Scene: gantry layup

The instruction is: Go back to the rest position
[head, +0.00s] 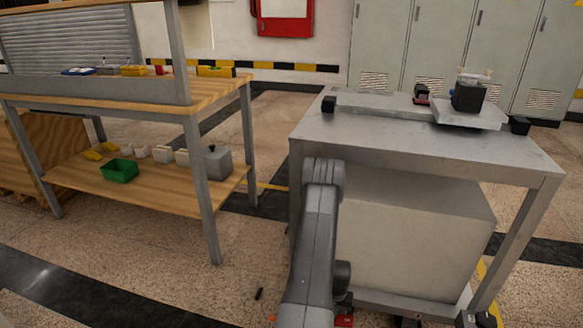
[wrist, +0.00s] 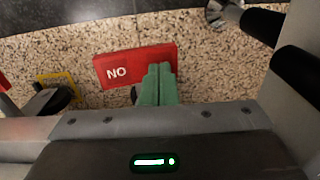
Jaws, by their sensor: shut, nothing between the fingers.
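My gripper (wrist: 158,84) shows in the wrist view as two green fingers pressed together, with nothing between them. It is over the speckled floor, in front of a red panel marked "NO" (wrist: 120,68). In the head view my grey arm rises from the bottom middle and bends in front of the left edge of the steel table (head: 430,145). My gripper cannot be made out in the head view.
A wooden workbench (head: 215,88) stands at the left, with a green bin (head: 119,170) on its lower shelf. A gantry stage with a black block (head: 468,96) sits on the steel table. Grey lockers (head: 385,45) stand behind. Floor between bench and table is mostly clear.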

